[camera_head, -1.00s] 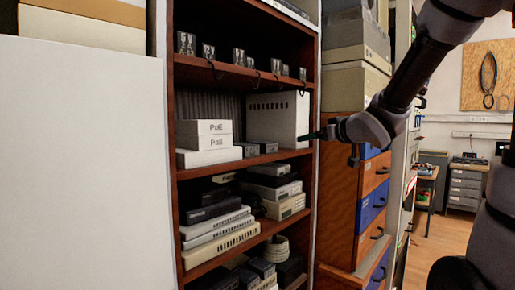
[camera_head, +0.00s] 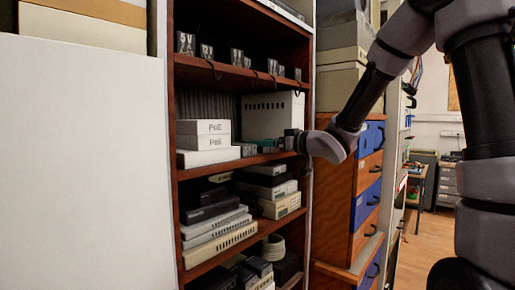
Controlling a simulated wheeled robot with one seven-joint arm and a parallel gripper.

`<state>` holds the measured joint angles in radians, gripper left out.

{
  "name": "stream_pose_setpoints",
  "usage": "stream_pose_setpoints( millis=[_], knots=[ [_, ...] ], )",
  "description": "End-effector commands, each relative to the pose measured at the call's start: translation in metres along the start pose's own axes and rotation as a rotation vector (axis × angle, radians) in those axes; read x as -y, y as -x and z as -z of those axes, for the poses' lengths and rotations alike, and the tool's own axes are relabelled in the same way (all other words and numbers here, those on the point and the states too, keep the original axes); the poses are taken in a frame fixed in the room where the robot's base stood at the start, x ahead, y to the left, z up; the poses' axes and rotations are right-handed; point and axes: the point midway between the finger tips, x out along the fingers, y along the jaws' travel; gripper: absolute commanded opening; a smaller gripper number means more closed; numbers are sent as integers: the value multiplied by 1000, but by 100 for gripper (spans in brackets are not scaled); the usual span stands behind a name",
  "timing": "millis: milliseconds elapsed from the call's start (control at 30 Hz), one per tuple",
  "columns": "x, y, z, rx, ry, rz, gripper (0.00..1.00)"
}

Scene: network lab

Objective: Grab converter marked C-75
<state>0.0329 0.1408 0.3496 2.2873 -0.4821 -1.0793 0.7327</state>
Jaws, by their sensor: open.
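Small grey boxes, which may be converters, stand on the shelf with the PoE boxes; one (camera_head: 246,149) shows just right of them. No C-75 marking can be read at this size. My gripper (camera_head: 266,145) reaches in from the right at that shelf's height, its dark greenish fingers at the small boxes. It is open. The fingers and wrist partly hide the small box on the right, and I cannot tell whether they touch it.
White PoE boxes (camera_head: 204,134) stand left of the small boxes, and a large white vented case (camera_head: 268,115) stands behind. The brown bookcase (camera_head: 306,200) has an upright near my wrist. Glass-like labelled blocks (camera_head: 186,43) stand above; stacked devices (camera_head: 215,232) fill the lower shelf.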

Motion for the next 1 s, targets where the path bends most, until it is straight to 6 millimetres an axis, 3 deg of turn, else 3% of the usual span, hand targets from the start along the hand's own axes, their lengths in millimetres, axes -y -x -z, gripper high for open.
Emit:
stream_pose_setpoints(
  millis=[200,467,567,700,1000],
  knots=[
    [1,-28,0,0,-1,1,90],
    [1,-30,0,1,1,0,90],
    [1,-30,0,1,1,-1,56],
    [1,-30,0,1,1,-1,2],
    [1,-30,7,-2,2,0,1]
  ],
)
